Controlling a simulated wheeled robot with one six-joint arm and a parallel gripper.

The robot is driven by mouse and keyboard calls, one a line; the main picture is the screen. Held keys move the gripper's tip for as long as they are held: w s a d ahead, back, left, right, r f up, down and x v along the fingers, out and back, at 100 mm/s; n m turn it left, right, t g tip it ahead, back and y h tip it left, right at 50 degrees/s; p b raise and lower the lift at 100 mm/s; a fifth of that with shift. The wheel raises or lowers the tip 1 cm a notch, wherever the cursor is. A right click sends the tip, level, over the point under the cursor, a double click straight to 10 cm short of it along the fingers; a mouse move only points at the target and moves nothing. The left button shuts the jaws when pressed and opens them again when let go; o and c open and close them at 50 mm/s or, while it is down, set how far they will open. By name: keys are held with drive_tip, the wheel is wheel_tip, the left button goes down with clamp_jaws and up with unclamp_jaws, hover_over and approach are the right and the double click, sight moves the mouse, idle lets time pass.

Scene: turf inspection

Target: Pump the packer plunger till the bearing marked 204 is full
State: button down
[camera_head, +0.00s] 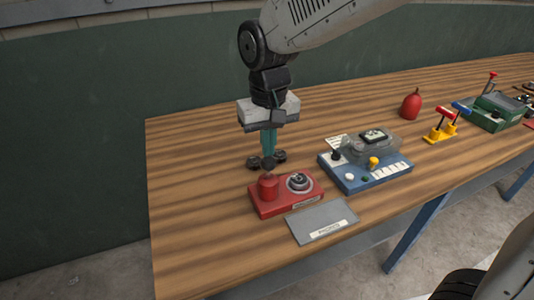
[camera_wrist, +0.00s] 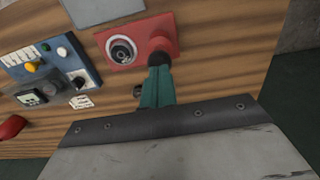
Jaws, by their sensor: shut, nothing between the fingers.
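The red packer (camera_head: 262,206) sits on the wooden bench, with a red cylinder (camera_head: 268,187) at its left. A dark plunger top (camera_head: 267,166) stands above that cylinder. A round metal bearing (camera_head: 299,182) lies on the packer's right side; it also shows in the wrist view (camera_wrist: 121,52). I cannot read a 204 marking or judge its fill. My gripper (camera_head: 268,153) points down with its teal fingers shut and empty. Its tips are right over the plunger top, and in the wrist view (camera_wrist: 159,74) they overlap it; I cannot tell whether they touch.
Small dark round parts (camera_head: 280,156) lie just behind the packer. A grey labelled plate (camera_head: 322,222) lies in front. The bench's left side is clear.

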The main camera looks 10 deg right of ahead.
sight(268, 160)
wheel_tip(268, 160, up, 11)
drive_tip(key=shift+f, duration=0.15)
idle(1.3)
drive_tip(key=shift+w+r, duration=0.1)
drive_tip(key=shift+r, duration=0.85)
wheel_tip(268, 160, down, 14)
drive_tip(key=shift+r, duration=0.1)
drive_tip(key=shift+f, duration=0.2)
